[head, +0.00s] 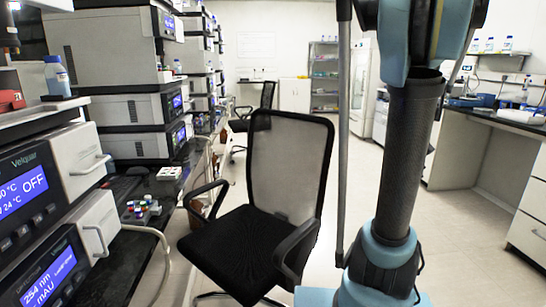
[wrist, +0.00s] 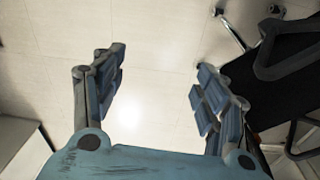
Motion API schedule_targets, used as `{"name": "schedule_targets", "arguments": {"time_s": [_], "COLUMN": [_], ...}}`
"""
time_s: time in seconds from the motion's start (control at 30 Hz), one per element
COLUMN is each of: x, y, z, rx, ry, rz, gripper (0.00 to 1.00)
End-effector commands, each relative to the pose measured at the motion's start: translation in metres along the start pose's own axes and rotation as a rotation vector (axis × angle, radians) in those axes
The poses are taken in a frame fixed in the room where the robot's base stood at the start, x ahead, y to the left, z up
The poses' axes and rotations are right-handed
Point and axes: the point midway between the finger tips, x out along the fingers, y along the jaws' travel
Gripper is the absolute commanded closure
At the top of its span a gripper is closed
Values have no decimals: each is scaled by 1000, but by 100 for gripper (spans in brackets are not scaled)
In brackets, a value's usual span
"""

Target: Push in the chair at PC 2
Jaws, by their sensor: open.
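A black office chair (head: 289,165) with a mesh back and armrests stands close in front of me in the head view, just left of my arm. Its seat is beside the left bench, angled, with the backrest on the side away from the bench. A second black chair (head: 266,98) stands farther back along the same bench. I cannot tell which chair belongs to PC 2. In the wrist view my gripper (wrist: 158,92) is open and empty, pointing down over the floor. Part of a black chair (wrist: 290,75) shows at the right of that view, apart from the fingers. My gripper is not visible in the head view.
The left bench (head: 178,195) carries stacked instruments (head: 112,122) and small vials. A counter (head: 490,125) with drawers stands at right. A shelf rack (head: 324,77) and a white fridge (head: 361,88) stand at the back. The aisle floor (head: 330,165) behind the near chair is clear.

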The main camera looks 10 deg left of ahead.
Motion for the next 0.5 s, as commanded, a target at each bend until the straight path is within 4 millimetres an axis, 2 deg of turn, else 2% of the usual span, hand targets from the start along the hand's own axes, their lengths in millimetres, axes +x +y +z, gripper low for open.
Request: {"name": "schedule_targets", "arguments": {"time_s": [0.03,0.2,0.4,0.5], "x": [1,8,24,32], "y": [17,70,134,160], "z": [-9,-30,-46,-50], "rx": [2,-11,-26,-33], "ry": [-6,-26,-46,-53], "rz": [-1,-10,-22,-29], "gripper": [33,33,33,33]}}
